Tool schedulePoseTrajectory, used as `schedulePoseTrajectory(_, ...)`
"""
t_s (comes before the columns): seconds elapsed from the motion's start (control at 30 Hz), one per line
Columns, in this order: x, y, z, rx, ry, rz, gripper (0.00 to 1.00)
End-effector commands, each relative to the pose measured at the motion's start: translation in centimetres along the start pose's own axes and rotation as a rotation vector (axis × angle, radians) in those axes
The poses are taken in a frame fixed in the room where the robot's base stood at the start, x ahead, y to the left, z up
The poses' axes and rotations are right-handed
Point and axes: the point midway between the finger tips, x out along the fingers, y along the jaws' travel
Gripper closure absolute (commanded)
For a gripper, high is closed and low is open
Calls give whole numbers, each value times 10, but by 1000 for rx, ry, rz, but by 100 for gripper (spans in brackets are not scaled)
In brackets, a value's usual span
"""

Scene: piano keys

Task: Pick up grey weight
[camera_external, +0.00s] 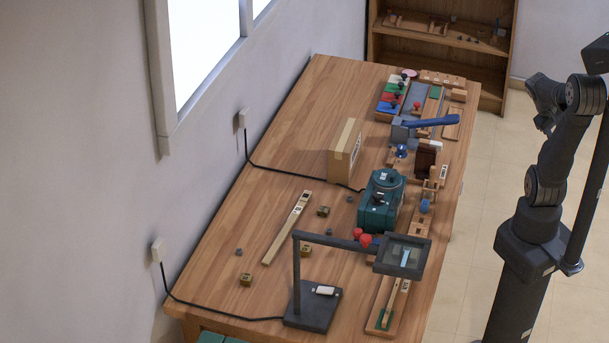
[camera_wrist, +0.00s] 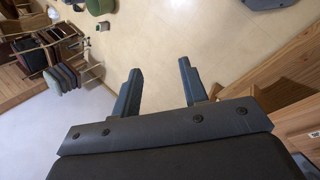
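Several small grey pieces lie on the wooden table in the external view: one (camera_external: 328,231) near the middle, one (camera_external: 349,199) left of the green box, and one (camera_external: 239,252) at the left. They are too small to tell which is the grey weight. Small brass-coloured blocks (camera_external: 323,211) lie near them. No weight shows in the wrist view. My gripper (camera_wrist: 157,68) is open and empty, its two dark fingers apart over the floor. In the external view my arm stands right of the table, with its end raised well away from the pieces.
A desk lamp with a magnifier head (camera_external: 402,255) overhangs the table's front. A green box (camera_external: 381,205), a cardboard box (camera_external: 344,150) and a long wooden bar (camera_external: 287,228) stand or lie on the table (camera_external: 283,135). Black cables run along its left side. The far left is clear.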

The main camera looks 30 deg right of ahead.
Motion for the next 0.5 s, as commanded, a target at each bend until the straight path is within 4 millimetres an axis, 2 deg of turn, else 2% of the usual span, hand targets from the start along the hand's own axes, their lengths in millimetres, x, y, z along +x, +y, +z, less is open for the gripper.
schedulePoseTrajectory(0.1,-4,9,-21,-74,-22,22,60)
schedulePoseTrajectory(0.27,-28,-5,-75,-139,45,-6,60)
schedulePoseTrajectory(0.37,-47,-22,-112,-181,88,-32,60)
schedulePoseTrajectory(0.5,-82,-62,-169,-261,155,-76,60)
